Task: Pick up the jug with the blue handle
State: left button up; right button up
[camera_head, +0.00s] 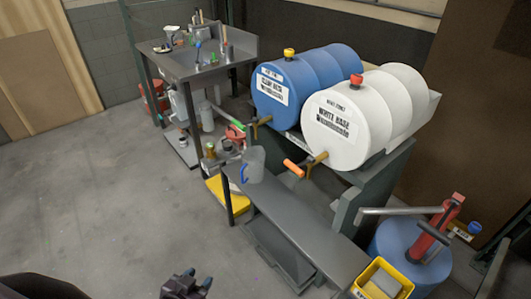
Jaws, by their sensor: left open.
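The jug (255,163) is grey and translucent, with a blue handle on its left side. It stands upright at the far end of the grey metal bench (285,215), in front of the blue drum. My left gripper (190,281) shows dark at the bottom edge, cut off by the frame. It is open, with nothing seen between its fingers, and is well apart from the jug, nearer to me. My right gripper is not in view.
A blue drum (290,88) and a white drum (350,125) lie on a rack behind the bench. A yellow bin (360,291) and a blue barrel (395,245) with a red pump stand at right. A metal sink table (185,62) stands behind. The floor at left is clear.

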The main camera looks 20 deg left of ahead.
aim_at(253, 158)
jog(key=i+j+z, duration=0.1)
jog(key=j, duration=0.35)
jog(key=i+j, duration=0.15)
jog(key=j, duration=0.35)
jog(key=i+j+z, duration=0.15)
jog(key=j, duration=0.3)
jog(key=j+z, duration=0.1)
jog(key=j, duration=0.35)
jog(key=i+j+z, duration=0.1)
jog(key=j+z, duration=0.15)
jog(key=j, duration=0.65)
jog(key=j+z, duration=0.3)
jog(key=j, duration=0.55)
jog(key=j+z, duration=0.25)
jog(key=j, duration=0.65)
jog(key=k+j+z, duration=0.1)
jog(key=j+z, duration=0.15)
jog(key=j, duration=0.65)
